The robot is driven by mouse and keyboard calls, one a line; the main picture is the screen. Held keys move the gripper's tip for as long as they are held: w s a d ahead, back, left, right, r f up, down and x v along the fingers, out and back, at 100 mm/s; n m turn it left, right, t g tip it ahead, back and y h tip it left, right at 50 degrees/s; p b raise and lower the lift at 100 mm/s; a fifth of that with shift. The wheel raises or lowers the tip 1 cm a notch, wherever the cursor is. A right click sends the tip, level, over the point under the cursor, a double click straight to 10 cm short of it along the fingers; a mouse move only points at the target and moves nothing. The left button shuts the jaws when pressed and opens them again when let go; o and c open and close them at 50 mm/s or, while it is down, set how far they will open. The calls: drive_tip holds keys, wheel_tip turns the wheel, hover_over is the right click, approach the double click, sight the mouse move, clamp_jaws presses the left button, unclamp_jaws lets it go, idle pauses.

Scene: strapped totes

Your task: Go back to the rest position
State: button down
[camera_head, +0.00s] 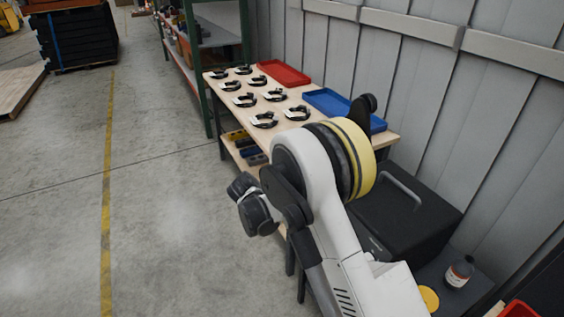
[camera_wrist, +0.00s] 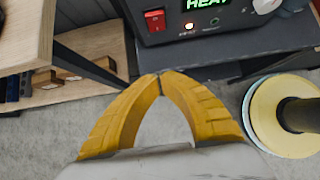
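My gripper (camera_wrist: 160,78) shows in the wrist view with its two yellow fingers arched and their tips meeting. Nothing is seen between them. It points at the gap between a wooden table at the left and a dark machine (camera_wrist: 215,18) with a green lit "HEAT" display. In the head view my arm fills the middle foreground in front of the wooden table (camera_head: 228,84), and I cannot make out the fingers there.
On the table stand several black and white items (camera_head: 264,120), a red tray (camera_head: 283,73) and a blue tray (camera_head: 325,101). A black case (camera_head: 405,205) and a bottle (camera_head: 459,271) are at the right.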

drive_tip(key=s+d+r+m+t+y, duration=0.1)
drive_tip(key=s+d+r+m+y, duration=0.3)
drive_tip(key=r, duration=0.6)
drive_tip(key=s+d+r+m, duration=0.3)
drive_tip(key=s+r+m, duration=0.3)
drive_tip(key=r, duration=0.4)
drive_tip(key=s+d+r+m+t+y, duration=0.1)
drive_tip(key=s+r+m, duration=0.1)
drive_tip(key=s+m, duration=0.4)
drive_tip(key=s+r+m+t+y, duration=0.2)
drive_tip(key=s+m, duration=0.4)
drive_tip(key=s, duration=0.6)
drive_tip(key=shift+d, duration=0.4)
drive_tip(key=shift+s, duration=0.1)
